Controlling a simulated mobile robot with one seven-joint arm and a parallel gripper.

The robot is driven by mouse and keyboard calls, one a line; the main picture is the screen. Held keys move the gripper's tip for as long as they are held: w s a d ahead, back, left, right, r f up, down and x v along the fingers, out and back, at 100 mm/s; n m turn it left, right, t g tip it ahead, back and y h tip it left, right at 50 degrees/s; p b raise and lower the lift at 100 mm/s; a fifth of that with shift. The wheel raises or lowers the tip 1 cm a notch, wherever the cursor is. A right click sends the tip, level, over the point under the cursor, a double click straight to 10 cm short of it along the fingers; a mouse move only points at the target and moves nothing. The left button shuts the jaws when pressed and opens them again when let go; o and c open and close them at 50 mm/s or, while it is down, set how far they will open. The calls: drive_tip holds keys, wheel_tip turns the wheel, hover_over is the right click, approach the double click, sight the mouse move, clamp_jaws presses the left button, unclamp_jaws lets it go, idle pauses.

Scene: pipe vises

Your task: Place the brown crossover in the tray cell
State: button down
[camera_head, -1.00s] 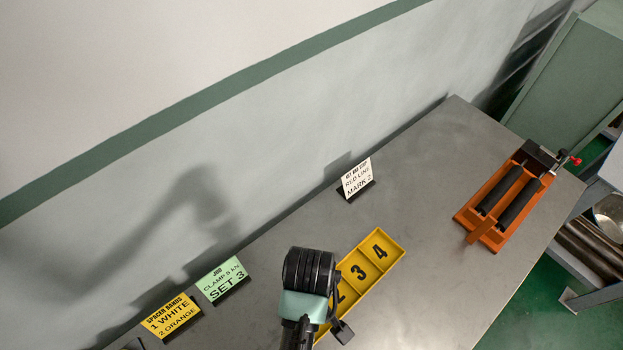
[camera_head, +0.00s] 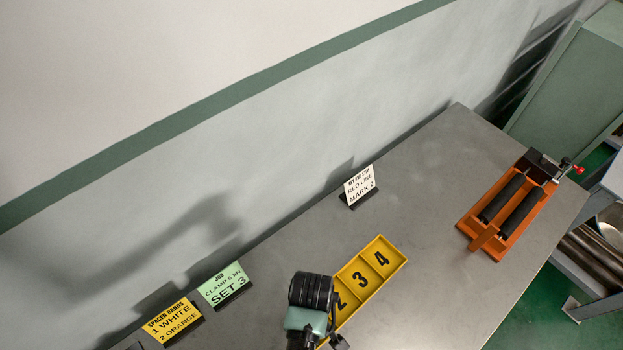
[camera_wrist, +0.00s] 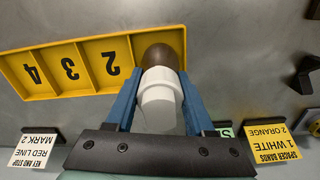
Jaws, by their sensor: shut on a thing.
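My gripper (camera_wrist: 160,92) has blue fingers closed on the sides of a white sleeve or collar (camera_wrist: 158,84). A brown rounded end (camera_wrist: 162,56) shows just beyond the white part; I take this held piece as the brown crossover. The yellow tray (camera_wrist: 72,66) has cells marked 2, 3 and 4 in view, and they look empty. The held piece overlaps the tray's end past cell 2 and hides that area. I cannot tell its height above the tray. In the head view my dark wrist (camera_head: 313,290) covers the near end of the tray (camera_head: 382,262), and the fingers are hidden.
An orange vise with black rollers (camera_head: 510,205) stands at the right of the grey table. A white card (camera_head: 360,184), a green card (camera_head: 225,284) and a yellow card (camera_head: 173,319) stand along the wall side. Table between tray and vise is clear.

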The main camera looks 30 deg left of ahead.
drive_tip(key=shift+w, duration=0.1)
drive_tip(key=shift+c, duration=1.3)
unclamp_jaws()
drive_tip(key=shift+f, duration=0.1)
wheel_tip(320, 180, up, 12)
drive_tip(key=shift+r, duration=0.15)
